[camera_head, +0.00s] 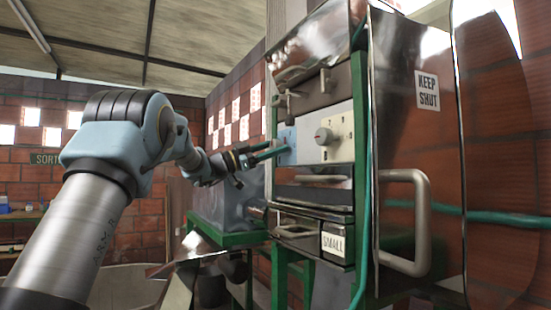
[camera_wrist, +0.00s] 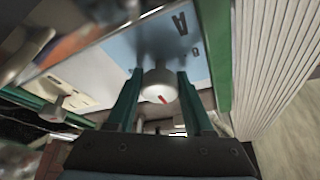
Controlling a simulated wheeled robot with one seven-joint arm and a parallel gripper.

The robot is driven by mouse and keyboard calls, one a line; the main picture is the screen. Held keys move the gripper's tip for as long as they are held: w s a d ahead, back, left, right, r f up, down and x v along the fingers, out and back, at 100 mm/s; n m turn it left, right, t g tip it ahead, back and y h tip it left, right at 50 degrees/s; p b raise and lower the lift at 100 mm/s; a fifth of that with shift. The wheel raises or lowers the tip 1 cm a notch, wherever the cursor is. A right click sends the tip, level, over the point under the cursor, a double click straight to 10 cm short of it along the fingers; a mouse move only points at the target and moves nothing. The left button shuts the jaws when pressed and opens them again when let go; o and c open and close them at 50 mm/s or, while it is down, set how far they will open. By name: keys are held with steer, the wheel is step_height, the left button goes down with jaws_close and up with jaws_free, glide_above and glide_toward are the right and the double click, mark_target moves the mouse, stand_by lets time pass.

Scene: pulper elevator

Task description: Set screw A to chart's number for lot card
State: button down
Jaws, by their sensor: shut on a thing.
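In the wrist view, a round white knob with a red mark (camera_wrist: 158,90) sits between the two green fingers of my gripper (camera_wrist: 160,76), which is shut on it. The knob is on a blue panel (camera_wrist: 198,62) lettered A, so I take it as screw A. In the head view my gripper (camera_head: 272,152) reaches the blue panel (camera_head: 287,142) from the left, and its fingers hide the knob. A card reading SMALL (camera_head: 333,243) is on the machine's lower front. I cannot make out a chart with numbers in either view.
A second knob with a red mark (camera_head: 323,136) is on the cream panel right of the blue one. A metal door (camera_head: 416,150) with a KEEP SHUT label and a large handle (camera_head: 421,225) stands at the right. Green frame posts (camera_head: 360,120) flank the panels.

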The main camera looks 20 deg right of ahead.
steer(key=m+g+y+b, duration=0.1)
steer(key=m, duration=0.2)
steer(key=m+g+y, duration=0.1)
steer(key=m, duration=0.3)
steer(key=shift+g+b, duration=0.3)
steer(key=shift+b, duration=0.05)
steer(key=shift+m, duration=0.3)
steer(key=shift+c, duration=1.5)
jaws_free()
steer(key=b+v, duration=0.3)
steer(key=v, duration=0.8)
steer(key=shift+r, duration=0.1)
